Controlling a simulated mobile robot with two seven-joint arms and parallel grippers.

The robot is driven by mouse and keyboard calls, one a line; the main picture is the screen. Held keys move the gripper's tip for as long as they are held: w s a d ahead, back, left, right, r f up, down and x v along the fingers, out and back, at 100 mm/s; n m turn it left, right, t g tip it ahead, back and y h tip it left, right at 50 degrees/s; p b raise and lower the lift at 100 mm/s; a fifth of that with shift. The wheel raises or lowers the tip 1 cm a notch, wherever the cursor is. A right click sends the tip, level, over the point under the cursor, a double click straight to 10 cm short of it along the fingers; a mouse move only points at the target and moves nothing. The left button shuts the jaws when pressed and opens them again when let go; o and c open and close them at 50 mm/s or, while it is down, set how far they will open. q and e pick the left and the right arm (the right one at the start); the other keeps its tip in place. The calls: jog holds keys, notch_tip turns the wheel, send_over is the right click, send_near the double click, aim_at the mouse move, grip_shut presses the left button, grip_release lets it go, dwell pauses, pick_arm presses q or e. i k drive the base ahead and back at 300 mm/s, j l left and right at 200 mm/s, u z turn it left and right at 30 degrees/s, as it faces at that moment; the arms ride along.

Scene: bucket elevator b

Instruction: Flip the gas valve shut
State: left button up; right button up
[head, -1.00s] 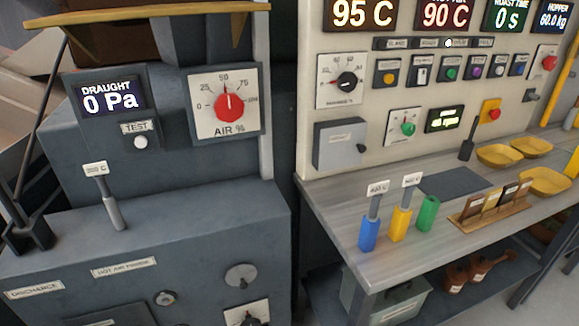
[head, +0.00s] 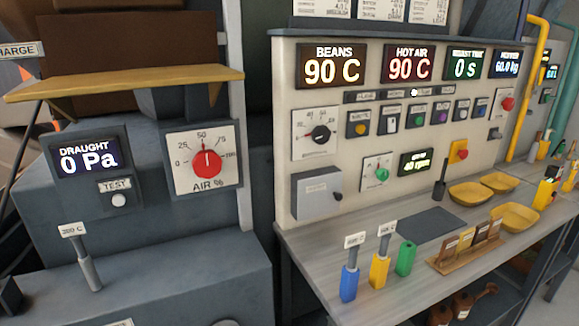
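I cannot clearly make out a gas valve. A yellow pipe (head: 529,85) runs down at the right end of the control panel, and no valve handle can be told on it. A small grey lever-like part (head: 495,133) sits on the panel's right side, too small to identify. Neither of my grippers is in view.
The control panel (head: 290,90) carries displays, knobs and buttons. The workbench (head: 310,240) below holds yellow bowls (head: 470,193), a blue holder (head: 349,284) and a green cup (head: 405,259). A grey machine with a red air dial (head: 206,163) stands left. A dark gap separates them.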

aim_at(541, 76)
jog(key=i+l+z, duration=0.15)
jog(key=l, duration=0.5)
jog(key=i+l+z, duration=0.15)
jog(key=i+l, duration=0.2)
jog(key=l, duration=0.3)
jog(key=i+l+z, duration=0.1)
jog(key=i+l, duration=0.2)
jog(key=l, duration=0.35)
jog(key=i+l+z, duration=0.15)
jog(key=i+l, duration=0.15)
jog(key=l, duration=0.3)
jog(key=i+l+z, duration=0.15)
jog(key=i+l, duration=0.2)
jog(key=l, duration=0.2)
jog(key=i+l+z, duration=0.15)
jog(key=i+l, duration=0.2)
jog(key=l, duration=0.15)
jog(key=u, duration=0.45)
jog(key=l+u, duration=0.35)
jog(key=u, duration=0.15)
jog(key=l+u, duration=0.35)
jog(key=u, duration=0.15)
jog(key=l+u, duration=0.15)
jog(key=l, duration=0.15)
jog(key=k+l+u, duration=0.15)
jog(key=l, duration=0.15)
jog(key=k+l+u, duration=0.15)
jog(key=i+l, duration=0.05)
jog(key=l, duration=0.05)
